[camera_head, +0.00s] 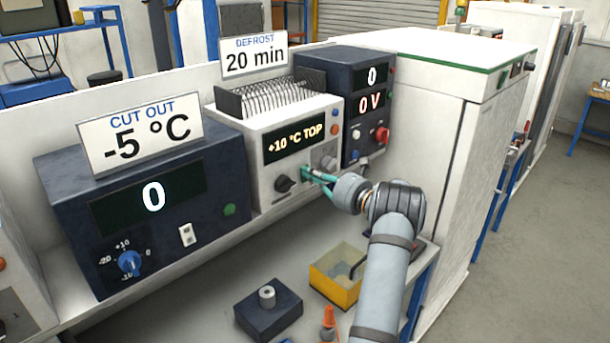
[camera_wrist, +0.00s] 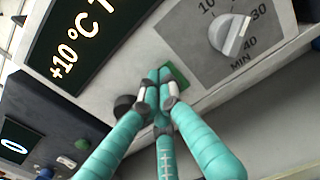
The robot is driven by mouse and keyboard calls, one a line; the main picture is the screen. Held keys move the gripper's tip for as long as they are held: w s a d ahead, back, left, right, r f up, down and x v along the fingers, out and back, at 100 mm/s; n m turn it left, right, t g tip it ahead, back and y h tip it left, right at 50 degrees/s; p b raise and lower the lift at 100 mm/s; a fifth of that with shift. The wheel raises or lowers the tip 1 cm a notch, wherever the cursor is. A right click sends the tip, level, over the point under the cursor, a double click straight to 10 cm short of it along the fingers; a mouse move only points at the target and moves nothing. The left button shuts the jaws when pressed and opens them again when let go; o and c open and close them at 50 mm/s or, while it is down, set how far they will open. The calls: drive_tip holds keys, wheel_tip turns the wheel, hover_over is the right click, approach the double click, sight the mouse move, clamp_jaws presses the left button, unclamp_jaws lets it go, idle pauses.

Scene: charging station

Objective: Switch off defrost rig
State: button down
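The defrost rig is a white unit (camera_head: 256,191) with a lit display (camera_head: 294,143) reading "+10 °C TOP" and a "DEFROST 20 min" sign (camera_head: 254,57) above it. Its front has a black knob (camera_head: 285,184) and a grey minute dial, clear in the wrist view (camera_wrist: 232,36). A green plate (camera_wrist: 176,76) lies between them, partly hidden by my fingers. My gripper (camera_head: 307,174), also in the wrist view (camera_wrist: 157,82), has its teal fingertips together at this plate. Whether they touch it, or a switch there, I cannot tell.
Left is a dark unit (camera_head: 62,208) showing "0" under a "CUT OUT -5 °C" sign (camera_head: 139,132). Right is a dark supply (camera_head: 318,62) showing 0 V. A yellow bin (camera_head: 335,290) and a dark block (camera_head: 268,318) sit on the bench below. A white cabinet (camera_head: 480,115) stands right.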

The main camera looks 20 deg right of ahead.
drive_tip(key=r+b+v, duration=0.1)
drive_tip(key=b+v, duration=0.4)
drive_tip(key=v, duration=0.9)
drive_tip(key=shift+r+b, duration=0.3)
drive_tip(key=shift+w, duration=0.2)
